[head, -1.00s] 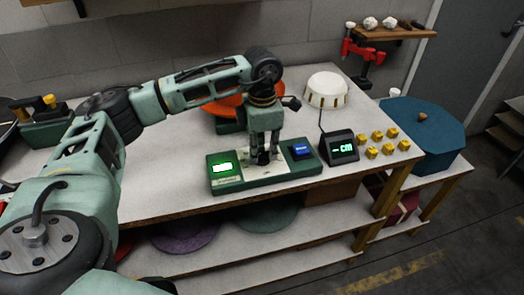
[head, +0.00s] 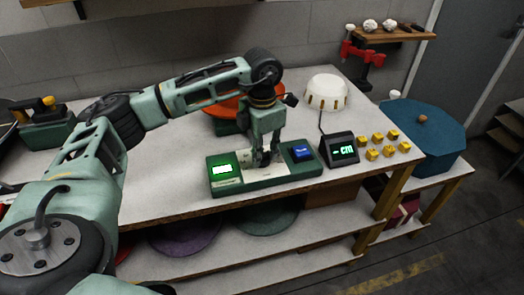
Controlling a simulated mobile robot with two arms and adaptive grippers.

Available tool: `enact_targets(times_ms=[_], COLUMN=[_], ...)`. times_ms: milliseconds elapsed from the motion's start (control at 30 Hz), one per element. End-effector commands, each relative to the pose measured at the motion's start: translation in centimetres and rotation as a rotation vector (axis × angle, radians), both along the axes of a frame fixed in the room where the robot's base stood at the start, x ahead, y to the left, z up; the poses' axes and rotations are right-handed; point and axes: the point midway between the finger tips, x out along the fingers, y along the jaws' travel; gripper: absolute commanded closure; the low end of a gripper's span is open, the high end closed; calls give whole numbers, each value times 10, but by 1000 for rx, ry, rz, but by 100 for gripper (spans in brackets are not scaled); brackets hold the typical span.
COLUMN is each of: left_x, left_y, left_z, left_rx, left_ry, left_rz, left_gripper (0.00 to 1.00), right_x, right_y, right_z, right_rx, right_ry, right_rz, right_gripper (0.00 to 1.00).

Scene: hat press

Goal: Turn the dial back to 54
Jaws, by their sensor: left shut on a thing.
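A green control box (head: 270,184) sits at the front of the white workbench. It has a lit green display (head: 222,169) at its left and a blue button (head: 302,152) at its right. My left gripper (head: 264,160) points down at the middle of the box and is shut on the dial there. The dial is mostly hidden by the fingers, and its setting cannot be read. The display's figures are too washed out to read. My right gripper is not in view.
A small black readout (head: 342,149) showing "- cm" stands right of the box, beside several yellow blocks (head: 374,152). A white dome (head: 326,92) and an orange round piece (head: 232,103) lie behind. A blue octagonal box (head: 428,135) stands at the right.

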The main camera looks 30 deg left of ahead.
Motion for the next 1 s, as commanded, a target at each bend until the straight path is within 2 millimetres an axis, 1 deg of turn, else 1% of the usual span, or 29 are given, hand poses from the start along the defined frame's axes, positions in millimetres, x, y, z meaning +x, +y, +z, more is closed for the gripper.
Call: enact_targets(times_ms=[67,100,300,567,667,767,1000], left_x=[2,2,1,1,1,1,2], left_y=[1,1,0,0,0,0,0], left_z=[2,2,1,1,5,17,68], left_rx=[-1,-1,-1,0,0,-1,-1], left_ry=[-6,-6,-4,-2,-3,-5,-7], left_rz=[5,4,3,1,1,0,0], left_gripper=[100,83,67,67,67,67,67], right_x=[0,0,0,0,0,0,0], right_y=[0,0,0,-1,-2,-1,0], right_z=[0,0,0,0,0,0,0], right_rx=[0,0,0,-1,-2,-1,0], right_ry=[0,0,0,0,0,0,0], right_rz=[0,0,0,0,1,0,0], right_gripper=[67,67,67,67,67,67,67])
